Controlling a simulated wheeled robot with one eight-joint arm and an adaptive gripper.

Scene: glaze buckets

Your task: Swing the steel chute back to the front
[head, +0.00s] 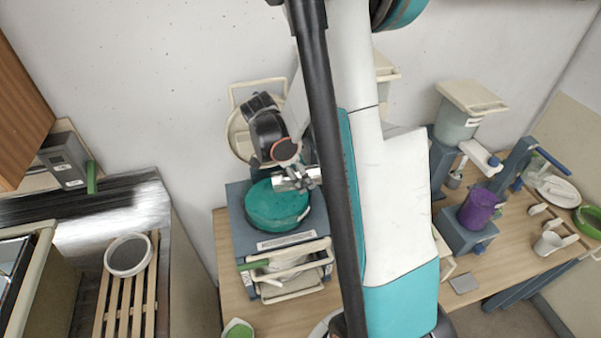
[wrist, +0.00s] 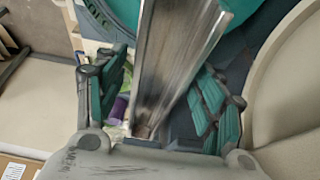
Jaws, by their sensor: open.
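The steel chute (wrist: 172,60) is a shiny open trough. In the wrist view it runs lengthwise between the two teal-padded fingers of my gripper (wrist: 160,95), which stand apart on either side of it. I cannot tell whether either finger touches it.
The machine (head: 243,232) stands on a wooden table (head: 232,296), with a cream-handled tray (head: 290,268) at its front. A cream round lid (head: 238,133) is behind. Right of my arm stand a purple pot (head: 479,207) and a lidded bucket (head: 455,125). A slatted rack (head: 124,305) is far left.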

